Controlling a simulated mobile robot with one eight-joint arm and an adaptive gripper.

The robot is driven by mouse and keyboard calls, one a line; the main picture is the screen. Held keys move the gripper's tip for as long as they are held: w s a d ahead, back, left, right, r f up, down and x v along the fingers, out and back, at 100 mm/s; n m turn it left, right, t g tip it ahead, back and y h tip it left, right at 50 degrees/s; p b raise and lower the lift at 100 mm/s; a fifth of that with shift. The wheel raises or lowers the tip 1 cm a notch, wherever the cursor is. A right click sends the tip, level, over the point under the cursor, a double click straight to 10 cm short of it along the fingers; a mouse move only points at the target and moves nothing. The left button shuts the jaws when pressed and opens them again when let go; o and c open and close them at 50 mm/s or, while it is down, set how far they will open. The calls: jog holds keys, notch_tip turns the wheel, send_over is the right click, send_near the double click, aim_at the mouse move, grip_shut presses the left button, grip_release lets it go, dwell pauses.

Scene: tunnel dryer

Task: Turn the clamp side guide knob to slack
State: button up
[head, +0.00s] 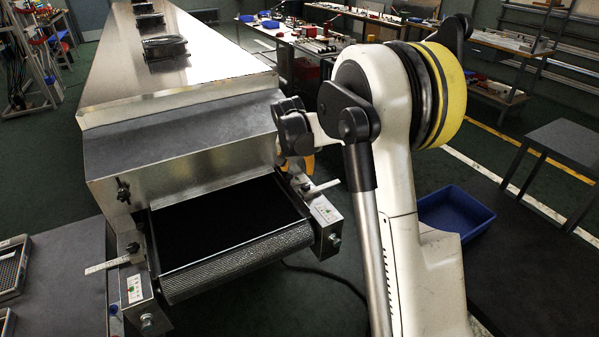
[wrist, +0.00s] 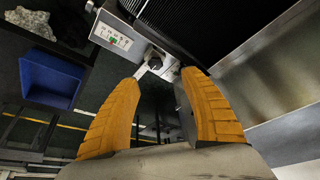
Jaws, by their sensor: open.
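The tunnel dryer's belt mouth (head: 220,235) has a side guide clamp on each side. The right clamp has a small dark knob (head: 304,187) with a pale bar (head: 325,186) beside it, above a label plate (head: 324,211). The left clamp has a dark knob (head: 132,248) and a pale scaled bar (head: 104,266). My gripper (head: 297,164) is above the right clamp, partly hidden by my arm. In the wrist view my gripper (wrist: 160,77) is open and empty. The right clamp's hardware (wrist: 154,60) shows just beyond and between the orange fingertips; contact is not clear.
The metal hood (head: 185,150) rises directly behind the belt mouth. A blue tray (head: 455,212) lies to the right; it also shows in the wrist view (wrist: 50,78). A grey table (head: 60,285) stands at the left. Open floor lies in front of the belt.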

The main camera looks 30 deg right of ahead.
aim_at(306, 186)
jog(key=shift+m, duration=0.4)
jog(key=b+x, duration=0.1)
jog(key=x, duration=0.4)
jog(key=d+b+x, duration=0.1)
jog(key=x, duration=0.4)
jog(key=d+b+x, duration=0.1)
jog(key=x, duration=0.4)
jog(key=shift+w+r, duration=0.1)
jog(key=shift+r, duration=0.2)
grip_shut()
